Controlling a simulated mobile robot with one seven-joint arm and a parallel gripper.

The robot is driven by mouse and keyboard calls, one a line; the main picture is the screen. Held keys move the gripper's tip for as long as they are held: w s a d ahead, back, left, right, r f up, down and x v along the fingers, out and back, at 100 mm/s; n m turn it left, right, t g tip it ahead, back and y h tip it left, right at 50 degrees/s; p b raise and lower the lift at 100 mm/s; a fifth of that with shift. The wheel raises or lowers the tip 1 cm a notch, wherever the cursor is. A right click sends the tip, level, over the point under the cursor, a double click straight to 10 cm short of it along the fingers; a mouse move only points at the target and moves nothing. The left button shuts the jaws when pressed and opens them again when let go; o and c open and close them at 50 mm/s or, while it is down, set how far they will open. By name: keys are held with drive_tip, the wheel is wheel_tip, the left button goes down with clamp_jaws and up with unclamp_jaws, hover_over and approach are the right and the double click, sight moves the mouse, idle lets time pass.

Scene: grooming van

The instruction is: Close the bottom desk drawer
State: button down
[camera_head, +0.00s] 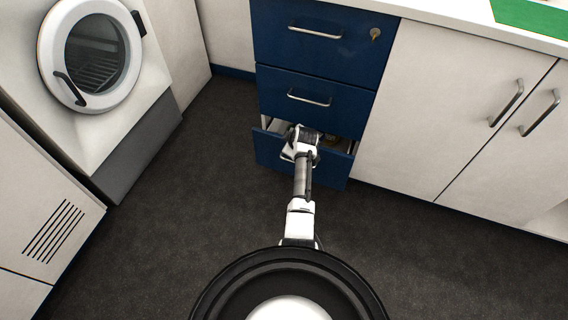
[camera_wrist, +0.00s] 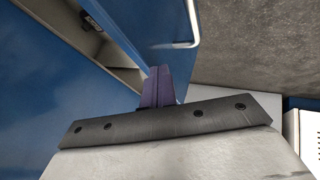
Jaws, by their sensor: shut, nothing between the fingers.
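The bottom desk drawer (camera_head: 333,168) is the lowest of three blue drawers and stands partly open, with a gap showing above its front. Its front and handle also show in the wrist view (camera_wrist: 150,22), beside a strip of the pale drawer inside. My gripper (camera_wrist: 158,84) is shut and empty, with its fingers close to the drawer front. I cannot tell whether they touch it. In the head view my arm's wrist covers the middle of this drawer and hides the fingertips.
The middle drawer (camera_head: 345,97) and the top drawer (camera_head: 275,17), with a key lock, are shut. White cupboards (camera_head: 430,120) stand to the right. A washer-like machine with a round door (camera_head: 90,55) stands at the left. The dark floor (camera_head: 190,200) is clear.

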drive_tip(key=shift+w+d+b, duration=0.3)
drive_tip(key=shift+w+b, duration=0.3)
drive_tip(key=shift+w, duration=0.35)
drive_tip(key=shift+w+d+b, duration=0.3)
drive_tip(key=shift+w+b, duration=0.3)
drive_tip(key=shift+w, duration=0.3)
